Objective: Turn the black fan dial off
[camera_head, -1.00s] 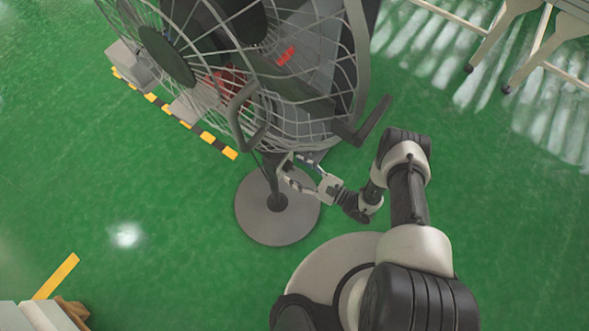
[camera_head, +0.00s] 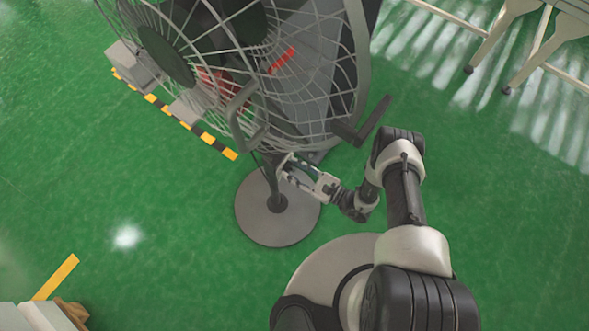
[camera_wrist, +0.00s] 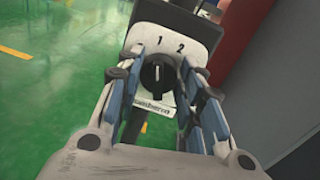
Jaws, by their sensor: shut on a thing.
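The black fan dial (camera_wrist: 156,73) sits on a pale panel marked 1 and 2 in the wrist view. Its light pointer line stands nearly upright, towards the 1. My gripper (camera_wrist: 158,80) has its blue-padded fingers on either side of the dial and is shut on it. In the head view my gripper (camera_head: 285,169) reaches the fan's post from the right, below the cage; the dial is too small to make out there. The large grey caged fan (camera_head: 318,105) stands on a round base (camera_head: 262,224).
A yellow-black floor strip (camera_head: 190,127) runs behind the fan at left. A dark handle-like bar (camera_head: 372,119) juts out at the cage's right. Pale table legs (camera_head: 490,45) stand at upper right. The green floor left of the base is clear.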

